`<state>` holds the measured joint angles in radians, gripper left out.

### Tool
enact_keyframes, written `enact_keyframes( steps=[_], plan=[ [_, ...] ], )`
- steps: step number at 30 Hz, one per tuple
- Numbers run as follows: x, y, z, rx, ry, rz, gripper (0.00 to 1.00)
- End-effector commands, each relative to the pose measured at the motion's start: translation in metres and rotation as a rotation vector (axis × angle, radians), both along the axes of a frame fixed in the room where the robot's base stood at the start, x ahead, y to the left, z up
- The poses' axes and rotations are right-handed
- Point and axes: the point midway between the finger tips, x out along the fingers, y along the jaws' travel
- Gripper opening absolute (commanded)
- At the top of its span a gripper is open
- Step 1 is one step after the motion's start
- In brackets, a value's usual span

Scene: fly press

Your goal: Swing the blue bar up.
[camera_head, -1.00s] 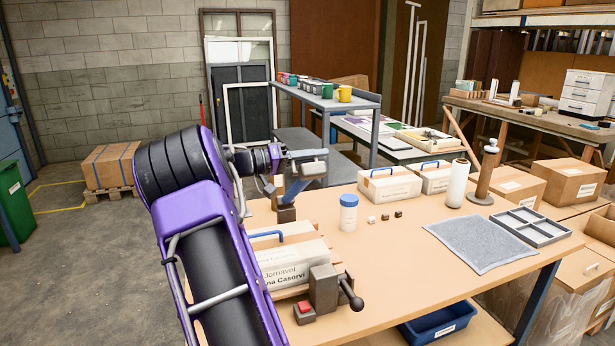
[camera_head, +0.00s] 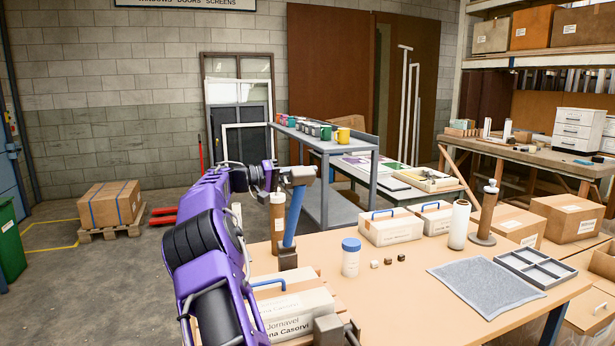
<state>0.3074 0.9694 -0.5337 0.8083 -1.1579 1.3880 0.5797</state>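The blue bar (camera_head: 295,215) stands nearly upright, its top leaning slightly to the right. Its lower end sits in a dark brown block (camera_head: 288,259) on the workbench (camera_head: 410,290). My gripper (camera_head: 298,176) is at the bar's upper end, touching or very close to it. Its fingers are too small and too covered to tell whether they are open or closed on the bar. My purple arm reaches in from the bottom left.
A brown post (camera_head: 277,222) stands just left of the bar. A blue-lidded jar (camera_head: 351,257) and several small blocks are to the right. A carton with a blue handle (camera_head: 290,305) is in front. A grey shelf with mugs (camera_head: 325,143) is behind.

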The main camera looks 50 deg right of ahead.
Motion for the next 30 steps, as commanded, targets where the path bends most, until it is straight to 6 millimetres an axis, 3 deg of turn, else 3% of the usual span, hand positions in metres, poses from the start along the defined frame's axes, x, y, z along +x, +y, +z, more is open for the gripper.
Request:
enact_keyframes(
  steps=[12,13,17,26,30],
  plan=[
    [0.0008,-0.0002,-0.0001,0.002,0.004,0.0,0.0],
    [0.0008,-0.0002,-0.0001,0.002,0.004,0.0,0.18],
    [0.0008,-0.0002,-0.0003,0.003,0.003,0.0,0.42],
    [0.0011,0.0003,-0.0003,0.002,0.002,0.0,0.42],
    [0.0069,0.0093,-0.0006,0.002,0.002,0.003,0.42]
  ],
)
